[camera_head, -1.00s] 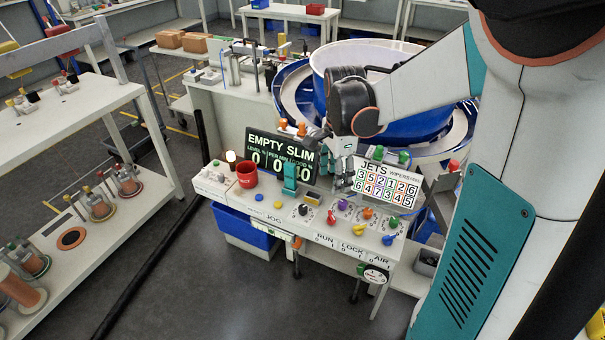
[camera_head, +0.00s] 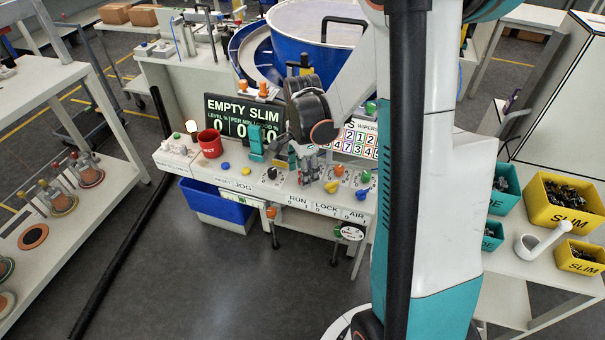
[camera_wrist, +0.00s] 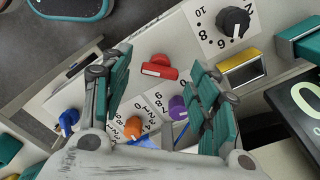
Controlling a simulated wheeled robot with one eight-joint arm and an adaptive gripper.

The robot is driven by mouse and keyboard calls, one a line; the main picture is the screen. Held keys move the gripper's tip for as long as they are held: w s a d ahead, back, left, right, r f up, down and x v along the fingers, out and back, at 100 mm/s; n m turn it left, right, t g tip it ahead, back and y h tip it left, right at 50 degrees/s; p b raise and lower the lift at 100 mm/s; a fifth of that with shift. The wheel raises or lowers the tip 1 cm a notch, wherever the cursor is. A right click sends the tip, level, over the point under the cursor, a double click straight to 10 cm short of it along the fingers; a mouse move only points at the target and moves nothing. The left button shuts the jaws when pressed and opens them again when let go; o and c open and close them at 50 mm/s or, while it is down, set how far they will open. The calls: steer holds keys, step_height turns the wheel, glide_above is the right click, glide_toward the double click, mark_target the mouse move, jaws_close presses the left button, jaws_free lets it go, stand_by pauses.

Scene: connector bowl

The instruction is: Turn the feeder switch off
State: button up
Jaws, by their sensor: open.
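The control panel (camera_head: 235,180) is a pale sloped console with RUN, LOCK and AIR labels along its front edge. In the wrist view a red switch handle (camera_wrist: 157,70) sits on a white plate between my fingers; no label shows which switch is the feeder's. My gripper (camera_head: 308,174) hangs low over the panel, right of the black dial knob (camera_head: 272,173), and hides the red handle in the head view. In the wrist view my gripper (camera_wrist: 160,85) has its teal fingers spread wide with nothing gripped.
Orange (camera_wrist: 133,127) and purple (camera_wrist: 178,107) knobs are close by the fingers. A numbered black dial (camera_wrist: 233,22) is at the upper right. The EMPTY SLIM display (camera_head: 240,112) and red mug (camera_head: 210,143) stand left of my gripper. Yellow bins (camera_head: 565,203) are at the right.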

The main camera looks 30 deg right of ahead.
steer(key=shift+f, duration=0.15)
steer(key=c, duration=1.1)
steer(key=shift+o, duration=0.2)
steer(key=n, duration=0.4)
steer(key=shift+n, duration=0.3)
steer(key=n, duration=0.4)
steer(key=shift+n, duration=0.3)
steer(key=n, duration=0.4)
steer(key=shift+n, duration=2.4)
